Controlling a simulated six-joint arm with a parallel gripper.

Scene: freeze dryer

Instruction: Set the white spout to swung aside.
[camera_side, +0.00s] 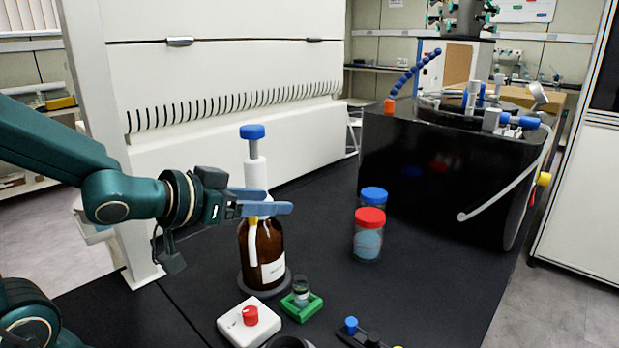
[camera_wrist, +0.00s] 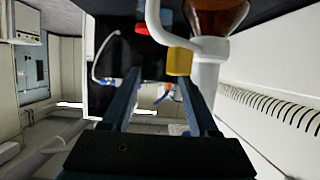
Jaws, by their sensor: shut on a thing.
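A brown glass bottle (camera_side: 262,256) with a white dispenser head (camera_side: 256,172) and blue knob (camera_side: 252,132) stands upright on the dark bench. The white spout (camera_wrist: 154,22) curves out from the dispenser in the wrist view.
Two jars, blue-lidded (camera_side: 373,194) and red-lidded (camera_side: 368,236), stand to the right of the bottle. A white box with a red knob (camera_side: 249,318) and a green holder with a small vial (camera_side: 301,302) sit in front. A black apparatus (camera_side: 430,175) stands at the right.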

